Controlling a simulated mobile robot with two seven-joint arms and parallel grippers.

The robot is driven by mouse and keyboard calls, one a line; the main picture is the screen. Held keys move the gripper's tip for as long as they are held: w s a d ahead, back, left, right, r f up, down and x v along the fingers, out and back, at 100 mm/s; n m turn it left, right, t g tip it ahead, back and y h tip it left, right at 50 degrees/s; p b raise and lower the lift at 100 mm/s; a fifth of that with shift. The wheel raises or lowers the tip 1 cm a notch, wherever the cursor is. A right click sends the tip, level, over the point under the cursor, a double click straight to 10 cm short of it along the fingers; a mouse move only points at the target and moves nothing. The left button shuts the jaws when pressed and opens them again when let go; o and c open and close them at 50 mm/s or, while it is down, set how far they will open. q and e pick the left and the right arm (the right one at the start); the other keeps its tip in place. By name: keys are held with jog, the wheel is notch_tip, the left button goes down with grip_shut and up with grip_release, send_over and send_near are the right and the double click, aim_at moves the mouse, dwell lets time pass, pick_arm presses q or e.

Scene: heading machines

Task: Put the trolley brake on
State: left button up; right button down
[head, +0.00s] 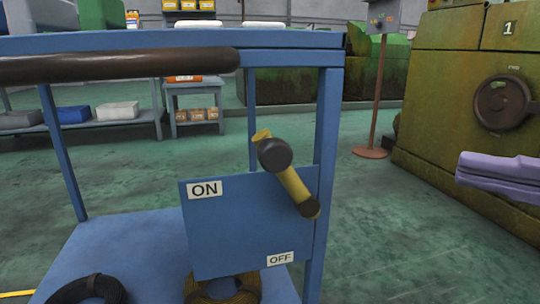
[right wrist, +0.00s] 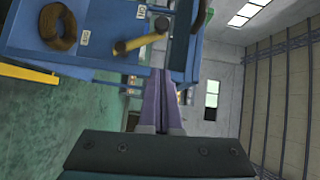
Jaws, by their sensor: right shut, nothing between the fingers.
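The blue trolley (head: 290,40) stands close in front of me. Its brake panel (head: 235,235) carries an ON label (head: 205,190) at upper left and an OFF label (head: 280,258) at lower right. The yellow brake lever (head: 292,184) lies slantwise across the panel's right side, with a large dark knob near its upper end and a dark lower end above OFF. The lever also shows in the right wrist view (right wrist: 135,42). My right gripper (head: 462,167), purple, is shut and empty, well right of the lever and apart from it. My left gripper is not in view.
The trolley's dark handle bar (head: 120,66) runs along its top left. Black and brown coils (head: 90,289) lie on the lower shelf. A yellow-green machine (head: 440,130) with a handwheel stands at right, beside a post (head: 379,90). Green floor (head: 375,225) is clear between trolley and machine.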

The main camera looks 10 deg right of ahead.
aim_at(295, 186)
jog(key=s+a+x, duration=0.1)
jog(key=a+x, duration=0.1)
jog(key=x, duration=1)
jog(key=shift+a+b, duration=0.3)
jog(key=shift+b, duration=0.15)
jog(key=shift+s+f, duration=0.1)
